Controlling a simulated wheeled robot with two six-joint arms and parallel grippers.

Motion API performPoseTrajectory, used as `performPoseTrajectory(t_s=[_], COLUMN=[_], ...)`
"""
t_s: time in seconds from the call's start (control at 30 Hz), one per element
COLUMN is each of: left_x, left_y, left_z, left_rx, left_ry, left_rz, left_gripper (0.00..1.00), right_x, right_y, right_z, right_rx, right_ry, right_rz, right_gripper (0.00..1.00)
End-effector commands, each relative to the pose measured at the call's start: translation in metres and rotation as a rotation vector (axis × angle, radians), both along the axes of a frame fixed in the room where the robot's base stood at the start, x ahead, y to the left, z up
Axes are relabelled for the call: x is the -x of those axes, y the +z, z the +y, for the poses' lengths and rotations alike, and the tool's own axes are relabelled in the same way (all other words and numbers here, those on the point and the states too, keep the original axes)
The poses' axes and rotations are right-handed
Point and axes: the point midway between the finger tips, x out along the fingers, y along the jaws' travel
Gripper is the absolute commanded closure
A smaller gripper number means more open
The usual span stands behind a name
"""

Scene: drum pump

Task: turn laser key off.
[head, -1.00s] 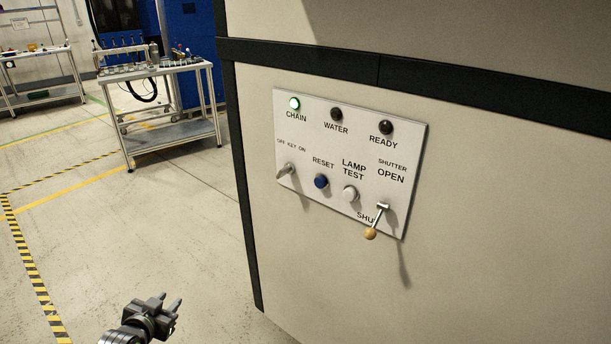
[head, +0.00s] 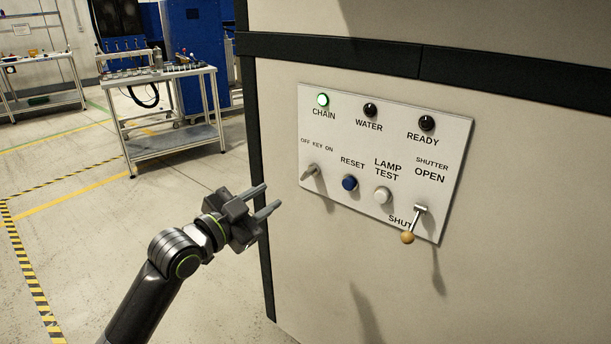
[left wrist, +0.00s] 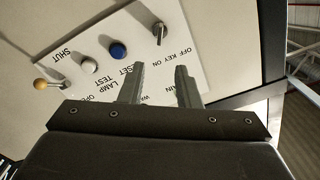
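The laser key (head: 310,171) is a small grey switch lever under the "OFF KEY ON" label, at the left of a white control panel (head: 335,111). In the head view it slants down to the left. In the left wrist view the key (left wrist: 159,31) shows beyond my fingertips. My left gripper (head: 271,198) is left of the panel and a little below the key, with its fingers apart, empty, and pointing toward the cabinet. It also shows in the left wrist view (left wrist: 160,80). It does not touch the key. My right gripper is not in view.
A blue reset button (head: 349,183), a white lamp test button (head: 383,195) and a shutter lever (head: 414,222) with a wooden knob sit right of the key. A wheeled cart (head: 170,145) stands behind, with open floor between.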

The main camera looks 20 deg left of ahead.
Motion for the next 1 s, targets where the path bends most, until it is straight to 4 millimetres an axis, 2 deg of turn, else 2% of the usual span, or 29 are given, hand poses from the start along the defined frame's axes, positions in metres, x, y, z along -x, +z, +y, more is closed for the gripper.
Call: performPoseTrajectory(t_s=[0.2, 0.5, 0.73, 1.0], left_x=[-0.044, -0.095, -0.116, -0.122], left_y=[0.001, 0.001, 0.0, 0.0], left_z=[-0.019, -0.039, -0.046, -0.049], left_rx=[0.007, 0.002, 0.001, -0.001], left_ry=[-0.003, -0.002, -0.001, 0.0], left_rz=[0.002, 0.002, 0.002, 0.001], left_gripper=[0.7, 0.7, 0.7, 0.7], right_x=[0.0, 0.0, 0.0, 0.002], right_y=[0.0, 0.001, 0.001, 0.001], right_z=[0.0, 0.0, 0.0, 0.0], right_rx=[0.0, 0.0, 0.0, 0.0], right_ry=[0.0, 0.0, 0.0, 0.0], right_rz=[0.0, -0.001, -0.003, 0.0], right_gripper=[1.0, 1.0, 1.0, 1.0])
